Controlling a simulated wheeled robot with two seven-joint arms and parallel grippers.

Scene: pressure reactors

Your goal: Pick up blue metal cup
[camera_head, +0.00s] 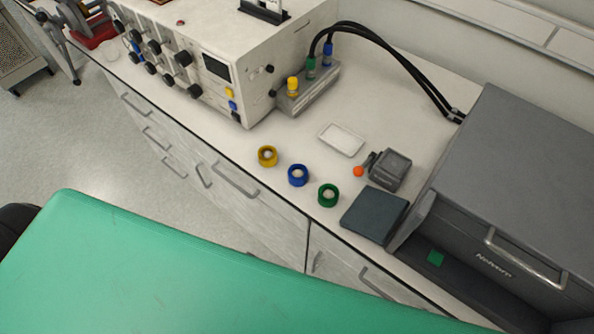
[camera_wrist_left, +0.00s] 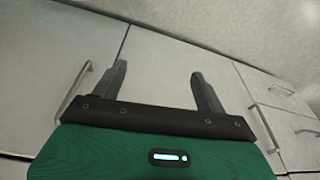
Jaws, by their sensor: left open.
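The blue metal cup (camera_head: 298,175) is a small blue ring-like cup on the white counter, near its front edge. It stands between a yellow cup (camera_head: 267,156) on its left and a green cup (camera_head: 328,195) on its right, apart from both. My left gripper (camera_wrist_left: 158,80) shows in the left wrist view with its two dark fingers spread and nothing between them. It faces the cabinet drawers, and no cup shows in that view. Neither gripper can be made out in the head view.
Behind the cups lie a white tray (camera_head: 341,140) and a small grey device with an orange knob (camera_head: 359,171). A dark flat pad (camera_head: 374,215) and a big grey machine (camera_head: 510,190) stand to the right. A white control box (camera_head: 215,55) stands at the left. Drawer handles (camera_head: 235,181) stick out below the counter.

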